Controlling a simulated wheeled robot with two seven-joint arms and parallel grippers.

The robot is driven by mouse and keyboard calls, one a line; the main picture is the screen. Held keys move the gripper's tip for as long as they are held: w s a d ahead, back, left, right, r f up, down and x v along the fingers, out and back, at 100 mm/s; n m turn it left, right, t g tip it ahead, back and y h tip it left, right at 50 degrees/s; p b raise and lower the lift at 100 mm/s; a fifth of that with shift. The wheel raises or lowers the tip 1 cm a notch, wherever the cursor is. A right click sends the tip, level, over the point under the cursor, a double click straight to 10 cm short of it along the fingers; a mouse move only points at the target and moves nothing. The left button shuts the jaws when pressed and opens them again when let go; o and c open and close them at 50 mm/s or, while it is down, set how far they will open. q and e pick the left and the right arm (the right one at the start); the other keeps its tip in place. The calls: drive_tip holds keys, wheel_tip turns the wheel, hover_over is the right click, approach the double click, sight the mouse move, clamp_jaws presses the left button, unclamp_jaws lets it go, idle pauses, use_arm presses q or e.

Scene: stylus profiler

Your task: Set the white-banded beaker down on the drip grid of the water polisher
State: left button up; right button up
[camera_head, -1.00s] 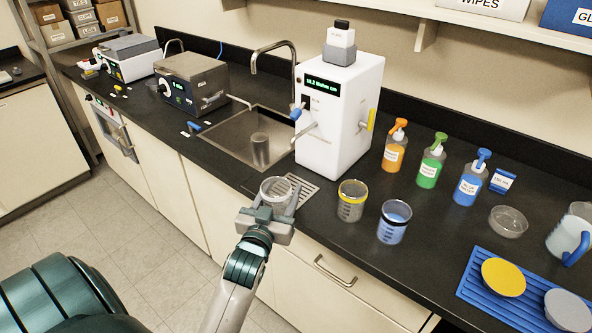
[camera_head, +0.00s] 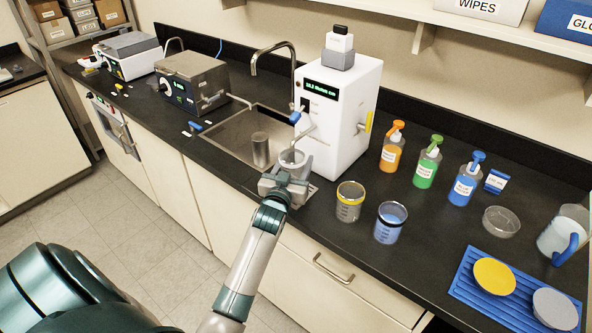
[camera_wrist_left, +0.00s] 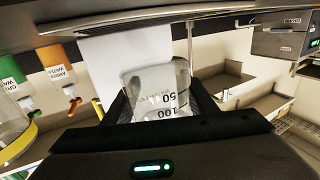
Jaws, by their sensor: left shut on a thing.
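My left gripper (camera_head: 284,186) is shut on the white-banded beaker (camera_head: 292,159), a clear beaker whose rim shows above the jaws in the head view. In the left wrist view the beaker (camera_wrist_left: 158,90) stands between the two fingers, with its 50 and 100 marks visible. The water polisher (camera_head: 343,115) is the white box with a green display, just behind the beaker. The drip grid (camera_head: 312,190) is mostly hidden by my gripper and the beaker. I cannot tell whether the beaker's base touches it. My right gripper is not in view.
The sink (camera_head: 236,135) with a metal cylinder (camera_head: 260,150) lies to the left. Wash bottles (camera_head: 428,165) stand along the back right.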

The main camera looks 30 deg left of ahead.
use_arm(q)
wheel_tip(320, 180, down, 2)
drive_tip(key=shift+f+p, duration=0.2)
drive_tip(key=shift+p, duration=0.35)
drive_tip(key=shift+f, duration=0.55)
drive_tip(key=shift+f, duration=0.1)
drive_tip(key=o, duration=1.4)
